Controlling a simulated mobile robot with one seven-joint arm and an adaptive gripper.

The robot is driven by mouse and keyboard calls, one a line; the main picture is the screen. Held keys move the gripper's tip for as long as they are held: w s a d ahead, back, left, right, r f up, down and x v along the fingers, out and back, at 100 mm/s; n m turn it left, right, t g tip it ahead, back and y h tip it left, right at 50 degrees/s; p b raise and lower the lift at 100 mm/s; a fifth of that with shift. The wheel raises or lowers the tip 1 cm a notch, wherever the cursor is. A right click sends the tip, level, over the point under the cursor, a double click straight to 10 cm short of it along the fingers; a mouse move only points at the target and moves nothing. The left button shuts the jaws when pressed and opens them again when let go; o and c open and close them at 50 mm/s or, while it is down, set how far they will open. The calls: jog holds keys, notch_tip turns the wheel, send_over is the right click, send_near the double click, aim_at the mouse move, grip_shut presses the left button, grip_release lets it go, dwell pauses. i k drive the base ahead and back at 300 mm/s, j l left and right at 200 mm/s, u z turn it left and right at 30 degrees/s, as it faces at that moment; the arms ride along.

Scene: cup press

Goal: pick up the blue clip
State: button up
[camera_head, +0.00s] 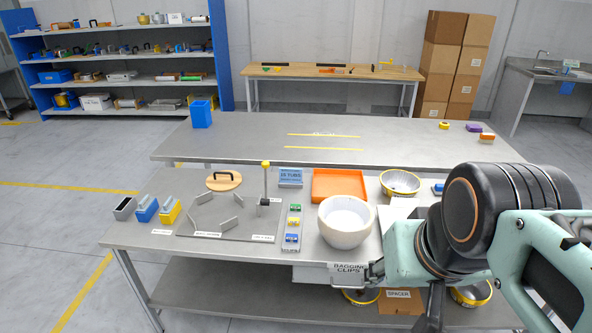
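A small blue clip (291,239) lies at the near end of a narrow grey tray (290,250) on the front table. A yellow clip (294,221) and a green clip (295,208) lie behind it in the same tray. My arm reaches in from the right, and its end is low at the table's front edge, right of the blue clip and apart from it. A dark part of what looks like my gripper (374,273) shows beside the bagging clips label. Its fingers are too small and hidden to read.
A white bowl (346,222) stands between the clip tray and my arm. Left of the tray are a fixture plate (215,228) and an upright post with a yellow knob (265,183). An orange tray (339,184) and a blue-labelled box (290,177) stand behind.

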aim_at(294, 237)
jog(key=u, duration=0.4)
jog(key=z, duration=0.5)
jog(key=u, duration=0.5)
jog(key=i+l+u, duration=0.2)
jog(key=i+l, duration=0.2)
jog(key=i+l+u, duration=0.2)
jog(key=i+l, duration=0.15)
jog(key=l, duration=0.15)
jog(key=k+l+u, duration=0.1)
jog(key=u, duration=0.15)
jog(key=l, duration=0.1)
